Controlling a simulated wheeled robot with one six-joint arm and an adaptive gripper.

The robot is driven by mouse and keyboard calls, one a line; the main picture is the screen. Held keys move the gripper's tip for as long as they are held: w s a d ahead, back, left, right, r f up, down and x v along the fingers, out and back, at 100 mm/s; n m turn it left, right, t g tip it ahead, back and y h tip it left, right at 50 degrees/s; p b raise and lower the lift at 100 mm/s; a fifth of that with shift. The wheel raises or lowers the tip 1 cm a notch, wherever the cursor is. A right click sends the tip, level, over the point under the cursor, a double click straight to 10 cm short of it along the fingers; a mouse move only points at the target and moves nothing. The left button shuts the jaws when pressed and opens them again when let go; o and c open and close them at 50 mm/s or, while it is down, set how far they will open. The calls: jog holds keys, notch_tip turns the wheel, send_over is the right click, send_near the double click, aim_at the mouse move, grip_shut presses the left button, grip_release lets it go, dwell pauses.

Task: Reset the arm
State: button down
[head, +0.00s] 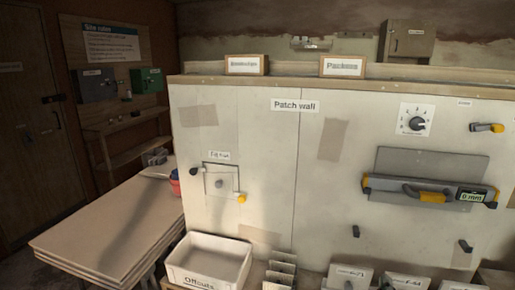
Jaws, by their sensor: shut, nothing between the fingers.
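My arm and gripper do not show in the head view. The view holds a pale upright board labelled "Patch wall" (258,140), with several beige patches on it and a vertical seam. No part of my arm lies in front of it.
A level-like tool reading "0 mm" (440,194) hangs at the right, below a dial (416,121). A bin labelled "Offcuts" (180,277) stands at the board's foot. A mostly bare table (90,235) is at the left. A metal box (408,40) is on the back wall.

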jog(key=s+a+f+m+y, duration=0.1)
jog(key=s+a+f+y, duration=0.15)
jog(key=s+f, duration=0.4)
jog(key=s+a+f+y, duration=0.1)
jog(key=s+a+f, duration=0.25)
jog(key=s, duration=0.55)
jog(key=s+a+f+m+y, duration=0.1)
jog(key=s+a+f+y, duration=0.1)
jog(key=s+a+f, duration=0.35)
jog(key=s+a+r+m, duration=0.1)
jog(key=s+r+m, duration=0.1)
jog(key=s, duration=1)
jog(key=s+a+r+m+y, duration=0.1)
jog(key=s+r+m, duration=0.2)
jog(key=s, duration=1)
jog(key=shift+s+a+r, duration=0.15)
jog(key=shift+a+r, duration=0.15)
jog(key=shift+r, duration=0.45)
